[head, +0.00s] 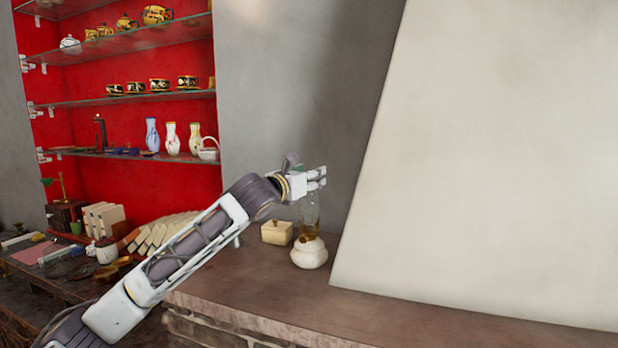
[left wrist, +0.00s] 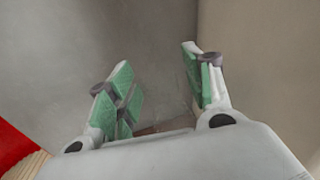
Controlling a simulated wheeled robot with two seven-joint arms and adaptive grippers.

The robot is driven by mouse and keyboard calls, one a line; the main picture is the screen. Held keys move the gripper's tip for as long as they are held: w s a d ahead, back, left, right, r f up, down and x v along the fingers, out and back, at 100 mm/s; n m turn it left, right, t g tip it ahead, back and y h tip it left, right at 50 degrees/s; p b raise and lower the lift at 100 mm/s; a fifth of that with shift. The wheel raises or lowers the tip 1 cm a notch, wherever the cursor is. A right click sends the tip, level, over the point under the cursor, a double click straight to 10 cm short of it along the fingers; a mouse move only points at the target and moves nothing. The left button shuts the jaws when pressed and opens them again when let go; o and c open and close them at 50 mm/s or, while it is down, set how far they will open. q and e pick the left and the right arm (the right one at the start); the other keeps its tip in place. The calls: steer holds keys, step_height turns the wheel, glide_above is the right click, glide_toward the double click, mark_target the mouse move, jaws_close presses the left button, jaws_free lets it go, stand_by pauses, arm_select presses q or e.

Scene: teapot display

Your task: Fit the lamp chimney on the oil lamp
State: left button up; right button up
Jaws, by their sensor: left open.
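The oil lamp (head: 309,254) has a white rounded body with a brown top and stands on the stone ledge in the head view. The clear glass lamp chimney (head: 310,212) appears upright just above the lamp's top. I cannot tell whether it is seated on the lamp or stands behind it. My left gripper (head: 318,177) is at the chimney's upper end, and its fingers hide part of the rim. In the left wrist view, the left gripper (left wrist: 157,62) is open, with green pads apart and no clearly visible object between them. My right gripper is out of view.
A cream lidded box (head: 276,232) stands left of the lamp. A large pale slanted panel (head: 480,150) rises close on the right. Glass shelves (head: 130,98) with teapots, cups and vases are at the left. The ledge (head: 400,305) is clear in front.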

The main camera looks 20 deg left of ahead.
arm_select(q)
steer(key=shift+s+r, duration=0.1)
steer(key=shift+r, duration=0.45)
steer(key=b+v, duration=0.2)
steer(key=v, duration=0.9)
steer(key=shift+s+a, duration=0.2)
steer(key=shift+s, duration=0.2)
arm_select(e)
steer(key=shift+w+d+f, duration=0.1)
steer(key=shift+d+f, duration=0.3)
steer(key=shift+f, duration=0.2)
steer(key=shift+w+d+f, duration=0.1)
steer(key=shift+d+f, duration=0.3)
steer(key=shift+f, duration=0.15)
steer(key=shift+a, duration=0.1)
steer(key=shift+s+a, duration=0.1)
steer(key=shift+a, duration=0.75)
